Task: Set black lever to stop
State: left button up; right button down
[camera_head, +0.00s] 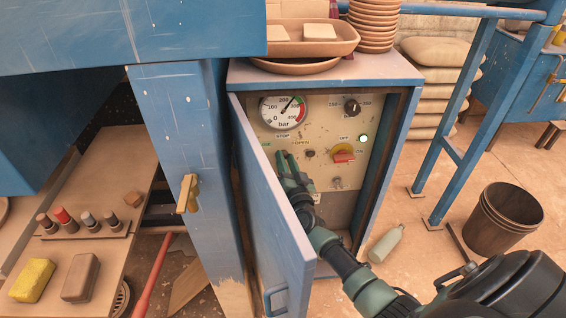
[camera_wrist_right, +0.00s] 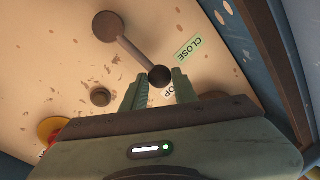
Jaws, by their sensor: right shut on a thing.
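The black lever shows in the right wrist view as a dark arm (camera_wrist_right: 130,48) running from a round pivot (camera_wrist_right: 107,26) to a black ball knob (camera_wrist_right: 160,76). My right gripper (camera_wrist_right: 158,86) has its two fingers on either side of the ball and is shut on it. The knob is beside a STOP label (camera_wrist_right: 172,88), partly hidden by a finger. A green CLOSE label (camera_wrist_right: 188,48) lies further up. In the head view my right gripper (camera_head: 285,160) covers the lever at the panel's left, below STOP (camera_head: 282,135) and left of OPEN (camera_head: 301,135). My left gripper is out of view.
The control panel (camera_head: 325,120) sits inside a blue cabinet whose open door (camera_head: 270,200) stands close to the left of my right arm. A bottle (camera_head: 386,243) lies on the floor.

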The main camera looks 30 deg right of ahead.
dwell(0.4)
jog(key=c, duration=1.1)
grip_release()
jog(key=shift+s, duration=0.1)
jog(key=v, duration=0.7)
jog(key=shift+s, duration=0.35)
jog(key=shift+a+f, duration=0.1)
jog(key=shift+f, duration=0.05)
